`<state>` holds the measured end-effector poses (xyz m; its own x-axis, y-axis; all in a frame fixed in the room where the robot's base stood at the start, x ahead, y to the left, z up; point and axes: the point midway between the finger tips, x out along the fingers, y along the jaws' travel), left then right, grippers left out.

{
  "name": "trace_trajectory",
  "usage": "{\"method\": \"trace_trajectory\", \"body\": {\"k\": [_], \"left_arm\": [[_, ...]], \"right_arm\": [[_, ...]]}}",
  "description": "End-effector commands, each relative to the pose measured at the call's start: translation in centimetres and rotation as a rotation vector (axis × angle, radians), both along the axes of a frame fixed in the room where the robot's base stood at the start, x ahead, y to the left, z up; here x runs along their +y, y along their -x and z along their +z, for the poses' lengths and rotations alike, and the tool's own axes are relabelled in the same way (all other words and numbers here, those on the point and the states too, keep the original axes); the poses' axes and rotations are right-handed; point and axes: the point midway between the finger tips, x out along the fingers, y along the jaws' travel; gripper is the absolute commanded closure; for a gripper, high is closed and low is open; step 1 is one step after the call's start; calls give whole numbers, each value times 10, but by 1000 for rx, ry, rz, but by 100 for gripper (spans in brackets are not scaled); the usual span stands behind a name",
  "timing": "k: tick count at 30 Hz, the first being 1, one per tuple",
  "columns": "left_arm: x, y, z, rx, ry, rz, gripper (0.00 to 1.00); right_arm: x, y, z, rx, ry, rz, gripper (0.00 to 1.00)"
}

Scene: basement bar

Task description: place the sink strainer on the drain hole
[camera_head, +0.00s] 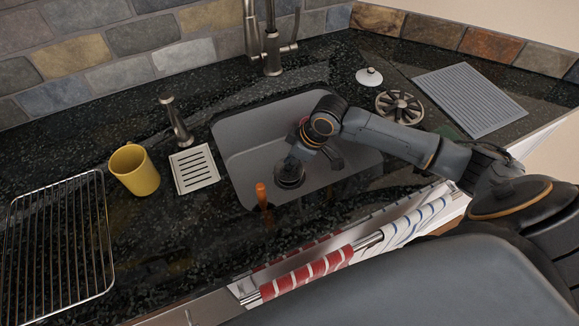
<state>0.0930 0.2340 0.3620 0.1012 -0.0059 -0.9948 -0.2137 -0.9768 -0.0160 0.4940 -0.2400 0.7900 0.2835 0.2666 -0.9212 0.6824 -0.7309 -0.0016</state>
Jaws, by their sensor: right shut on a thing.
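My right arm reaches in from the right, and my right gripper (298,158) is low inside the grey sink basin (247,147). It is shut on a dark round piece (289,175), which looks like the sink strainer, at the basin floor. I cannot tell whether the strainer touches the floor. The drain hole is not clearly seen; the strainer and gripper cover that part of the floor. My left gripper is not in view.
A faucet (272,50) stands behind the basin. A yellow mug (135,170), a white slotted grate (194,168) and a wire rack (60,245) are left. An orange-topped object (261,196) is at the front rim. A white knobbed lid (369,77), round trivet (399,106) and ribbed mat (470,98) are right.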

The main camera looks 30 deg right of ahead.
Motion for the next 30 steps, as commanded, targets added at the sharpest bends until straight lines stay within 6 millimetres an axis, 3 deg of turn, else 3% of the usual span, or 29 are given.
{"method": "trace_trajectory", "body": {"k": [5, 15, 16, 18, 30], "left_arm": [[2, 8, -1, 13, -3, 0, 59], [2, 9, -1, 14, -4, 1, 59], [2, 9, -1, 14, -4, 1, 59], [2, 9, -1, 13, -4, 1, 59], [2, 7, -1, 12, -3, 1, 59]], "right_arm": [[0, 0, -23, 1, -1, -2, 100], [0, 0, -27, 1, 0, -1, 100], [0, 0, -26, 0, 0, -1, 76], [0, 0, -26, 1, 0, -1, 62], [-1, 0, -21, -1, 1, -1, 59]]}}
